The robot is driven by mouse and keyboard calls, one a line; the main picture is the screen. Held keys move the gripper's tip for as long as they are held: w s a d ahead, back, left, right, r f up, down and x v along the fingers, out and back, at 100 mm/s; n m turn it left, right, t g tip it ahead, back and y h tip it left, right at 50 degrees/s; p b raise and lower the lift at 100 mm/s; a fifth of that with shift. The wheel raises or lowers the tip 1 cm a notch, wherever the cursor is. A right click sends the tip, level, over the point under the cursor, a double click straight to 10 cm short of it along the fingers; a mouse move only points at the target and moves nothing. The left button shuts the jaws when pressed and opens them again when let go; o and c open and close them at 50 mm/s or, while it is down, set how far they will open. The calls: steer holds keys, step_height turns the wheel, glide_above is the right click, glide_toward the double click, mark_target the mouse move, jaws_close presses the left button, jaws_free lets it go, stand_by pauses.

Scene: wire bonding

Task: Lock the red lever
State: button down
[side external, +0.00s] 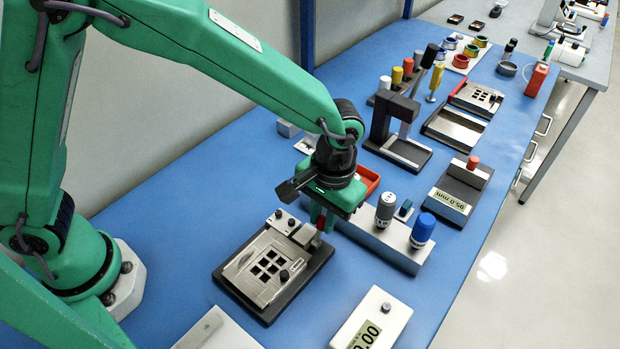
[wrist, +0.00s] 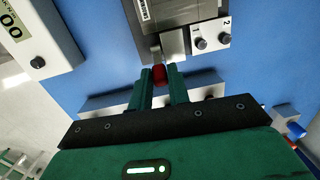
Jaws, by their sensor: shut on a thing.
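The red lever (wrist: 159,74) shows in the wrist view as a red knob at the edge of a fixture, between my gripper's two green fingers. My gripper (wrist: 160,82) is shut on this knob. In the side view my gripper (side external: 322,222) is low at the far right edge of the fixture (side external: 268,266), a dark base with a grey metal plate and several square black windows. The fingers mostly hide the lever there. The fixture's plate (wrist: 143,38) also shows at the top of the wrist view. I cannot tell the lever's exact angle.
A grey block (side external: 405,262) holding a grey-capped tool (side external: 386,207) and a blue-capped tool (side external: 423,231) stands close to the right of my gripper. A white display box (side external: 373,322) is at the front. A red tray (side external: 369,180) lies behind my gripper. Blue bench shows between them.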

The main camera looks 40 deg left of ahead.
steer(key=shift+w+a, duration=0.1)
steer(key=shift+w, duration=0.1)
steer(key=c, duration=1.4)
jaws_free()
steer(key=shift+o, duration=0.2)
step_height(320, 180, up, 8)
steer(key=shift+w+d+f, duration=0.15)
steer(key=shift+w+d, duration=0.1)
steer(key=shift+w, duration=0.05)
